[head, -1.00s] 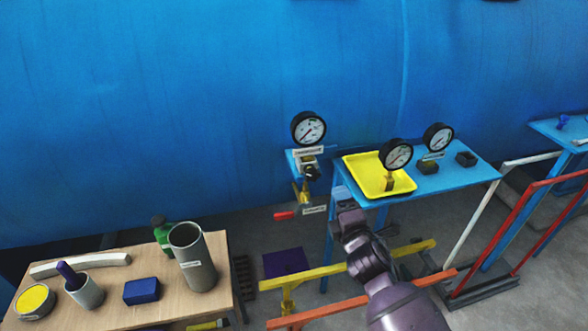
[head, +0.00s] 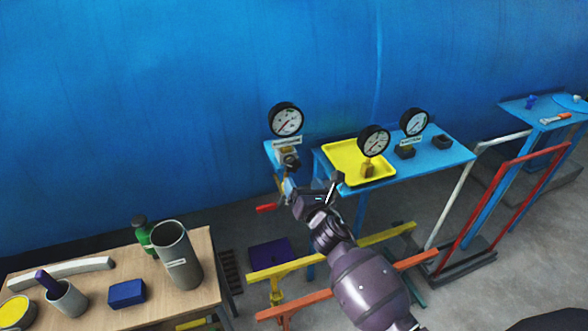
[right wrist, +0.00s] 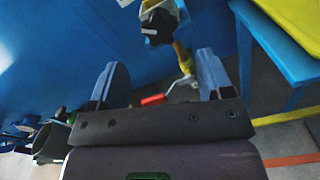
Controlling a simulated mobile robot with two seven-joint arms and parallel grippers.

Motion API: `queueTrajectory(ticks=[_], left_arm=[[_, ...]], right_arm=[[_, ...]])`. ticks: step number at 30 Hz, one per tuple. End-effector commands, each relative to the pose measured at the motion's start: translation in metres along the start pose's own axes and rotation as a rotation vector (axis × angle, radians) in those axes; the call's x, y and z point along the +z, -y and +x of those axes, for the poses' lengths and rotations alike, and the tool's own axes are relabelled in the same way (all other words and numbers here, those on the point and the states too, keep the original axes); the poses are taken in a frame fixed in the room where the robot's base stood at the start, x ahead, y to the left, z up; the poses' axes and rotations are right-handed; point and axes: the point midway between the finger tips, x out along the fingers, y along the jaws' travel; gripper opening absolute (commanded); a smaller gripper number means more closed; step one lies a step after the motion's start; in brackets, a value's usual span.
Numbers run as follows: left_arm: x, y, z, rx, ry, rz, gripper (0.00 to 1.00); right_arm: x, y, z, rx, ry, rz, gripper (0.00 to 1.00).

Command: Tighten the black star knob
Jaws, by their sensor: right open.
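The black star knob (head: 291,160) sits on a small valve fitting below a pressure gauge (head: 286,119), in front of the blue vessel wall. It also shows in the right wrist view as a dark knob (right wrist: 158,22) at the top, beyond the fingertips. My right gripper (head: 312,188) is open and empty, below and slightly right of the knob in the head view and apart from it. In the right wrist view its two fingers (right wrist: 158,72) are spread wide with a gap between them. My left gripper is not in view.
A red-handled valve (head: 266,208) hangs below the knob. To the right, a blue table (head: 440,160) holds a yellow tray (head: 340,152) and gauges. A wooden table (head: 205,260) with containers stands at lower left. Yellow and orange rails (head: 405,262) cross low down.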

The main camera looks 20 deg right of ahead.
Motion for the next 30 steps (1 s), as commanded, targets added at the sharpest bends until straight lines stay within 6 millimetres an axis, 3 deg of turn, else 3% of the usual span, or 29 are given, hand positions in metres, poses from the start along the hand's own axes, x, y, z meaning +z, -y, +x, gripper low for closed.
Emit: queueTrajectory(ticks=[6,12,26,30], left_arm=[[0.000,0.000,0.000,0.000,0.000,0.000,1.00],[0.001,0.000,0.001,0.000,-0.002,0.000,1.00],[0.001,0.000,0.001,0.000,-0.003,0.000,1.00],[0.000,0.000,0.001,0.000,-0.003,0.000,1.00]], right_arm=[[0.000,-0.001,0.038,0.000,0.001,0.002,0.73],[0.000,0.000,0.060,0.000,0.000,0.003,0.73],[0.000,0.000,0.070,0.000,0.000,0.002,0.73],[0.000,0.000,0.070,0.000,0.000,0.002,0.55]])
